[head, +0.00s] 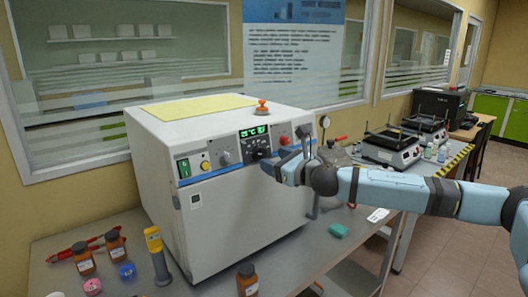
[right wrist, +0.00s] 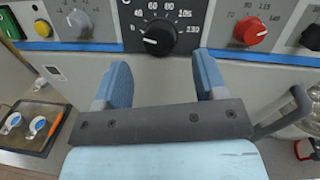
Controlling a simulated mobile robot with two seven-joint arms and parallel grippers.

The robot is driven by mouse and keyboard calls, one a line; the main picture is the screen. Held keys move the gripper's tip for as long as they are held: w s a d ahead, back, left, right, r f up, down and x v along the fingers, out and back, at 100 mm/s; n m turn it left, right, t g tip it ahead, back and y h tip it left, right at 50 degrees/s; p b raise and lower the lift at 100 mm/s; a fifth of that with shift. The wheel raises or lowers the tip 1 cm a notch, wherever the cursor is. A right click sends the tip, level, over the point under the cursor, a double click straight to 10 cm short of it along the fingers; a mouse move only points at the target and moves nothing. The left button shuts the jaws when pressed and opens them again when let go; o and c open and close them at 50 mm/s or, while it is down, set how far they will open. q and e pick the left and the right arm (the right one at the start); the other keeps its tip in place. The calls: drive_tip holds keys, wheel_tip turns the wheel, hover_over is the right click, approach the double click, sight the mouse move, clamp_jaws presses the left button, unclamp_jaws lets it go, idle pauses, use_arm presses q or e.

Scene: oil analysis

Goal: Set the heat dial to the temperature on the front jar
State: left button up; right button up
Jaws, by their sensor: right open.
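The white machine (head: 215,215) has a front panel with a black dial (right wrist: 159,40), marked with numbers such as 40, 60 and 80. A red dial (right wrist: 250,31) with its own scale is to its right. My right gripper (right wrist: 162,68) is open and empty, its fingers just below the black dial and apart from it. In the head view, my right gripper (head: 284,168) is at the panel's right part. The brown front jar (head: 247,280) stands on the table before the machine; its label is too small to read. My left gripper is out of view.
Hotplate-like devices (head: 390,147) stand farther back.

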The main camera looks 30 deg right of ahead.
sight(263, 155)
drive_tip(key=shift+w+a, duration=0.2)
drive_tip(key=shift+w, duration=0.95)
drive_tip(key=shift+w+a, duration=0.2)
drive_tip(key=shift+w, duration=0.95)
drive_tip(key=c, duration=0.9)
